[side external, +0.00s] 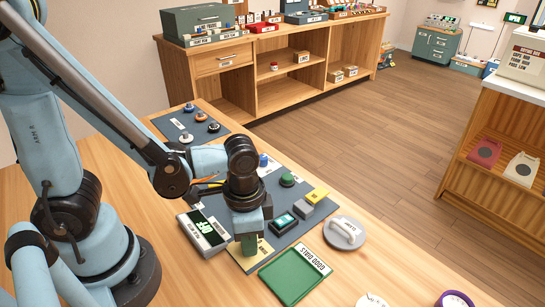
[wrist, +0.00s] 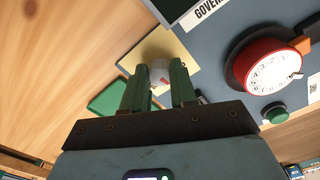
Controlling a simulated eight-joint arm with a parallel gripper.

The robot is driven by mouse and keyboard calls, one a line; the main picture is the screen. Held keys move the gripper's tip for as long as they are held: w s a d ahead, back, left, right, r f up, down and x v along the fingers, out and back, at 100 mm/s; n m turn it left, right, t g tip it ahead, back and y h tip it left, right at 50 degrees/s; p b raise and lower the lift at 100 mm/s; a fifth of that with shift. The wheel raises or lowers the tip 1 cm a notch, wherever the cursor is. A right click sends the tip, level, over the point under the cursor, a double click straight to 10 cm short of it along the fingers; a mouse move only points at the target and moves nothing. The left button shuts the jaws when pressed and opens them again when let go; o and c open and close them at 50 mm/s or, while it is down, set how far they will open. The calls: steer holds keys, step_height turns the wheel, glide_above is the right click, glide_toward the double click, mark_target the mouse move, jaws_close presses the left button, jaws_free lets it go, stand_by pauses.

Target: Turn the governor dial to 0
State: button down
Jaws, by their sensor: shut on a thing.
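My gripper (wrist: 158,82) has green fingers closed around a small pale grey, rounded piece (wrist: 158,71), over a yellow note (wrist: 186,56). The piece is partly hidden by the fingers, and I cannot read any marks on it or be sure it is the governor dial. In the side view my gripper (side external: 249,244) points down at the note (side external: 248,262), and the piece is hidden. A box with a lit green display (side external: 204,232) stands left of the gripper; its label (wrist: 208,9) starts "GOVER" in the wrist view. The display reading is not clear.
A red-rimmed round dial with a white numbered face (wrist: 273,73) sits on the mat near a green button (side external: 287,180).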

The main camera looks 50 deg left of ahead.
steer(key=shift+m, duration=0.9)
steer(key=c, duration=0.9)
jaws_free()
steer(key=shift+r, duration=0.15)
steer(key=shift+r, duration=5.95)
steer(key=shift+w+a, duration=0.1)
steer(key=w+a+n+t, duration=0.2)
steer(key=a, duration=0.1)
steer(key=w+a+n+t, duration=0.1)
steer(key=a+n+t, duration=0.1)
steer(key=a+n, duration=0.1)
steer(key=w+a+n+t, duration=0.2)
steer(key=a+t, duration=0.1)
steer(key=shift+w+a+r+n, duration=0.2)
steer(key=shift+w+r+n, duration=0.1)
steer(key=shift+w+n, duration=0.1)
